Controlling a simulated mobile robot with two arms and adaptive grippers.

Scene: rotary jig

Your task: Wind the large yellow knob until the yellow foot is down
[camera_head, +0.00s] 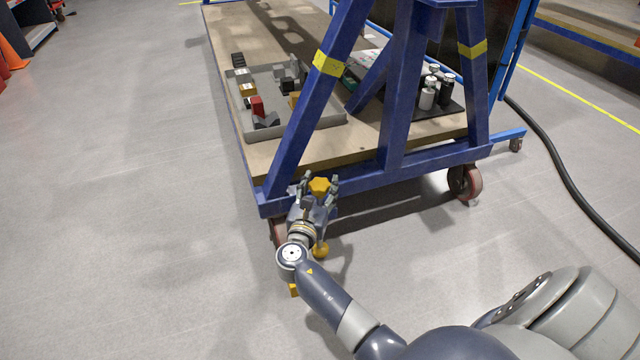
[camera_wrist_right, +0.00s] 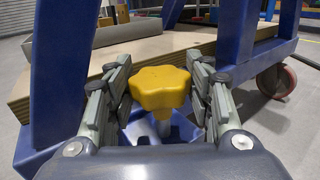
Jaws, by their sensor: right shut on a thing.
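The large yellow knob (camera_head: 319,185) is a lobed star-shaped knob at the near lower corner of the blue frame. It also shows large in the right wrist view (camera_wrist_right: 160,88), on a pale upright stem. My right gripper (camera_head: 319,189) is shut on the knob, with one finger on each side; in the right wrist view the fingers (camera_wrist_right: 160,90) flank it. A rounded yellow part (camera_head: 320,249) shows low beside my right wrist, and a small yellow block (camera_head: 294,290) is partly hidden by my arm. I cannot tell which is the yellow foot, or whether it touches the floor. My left gripper is not in view.
The blue frame (camera_head: 395,100) stands on a wheeled cart with a wooden top (camera_head: 225,60). A grey tray (camera_head: 337,122) of parts lies on it. A red caster (camera_head: 471,183) is at the right. A black hose (camera_head: 565,165) crosses the floor. Floor at left is clear.

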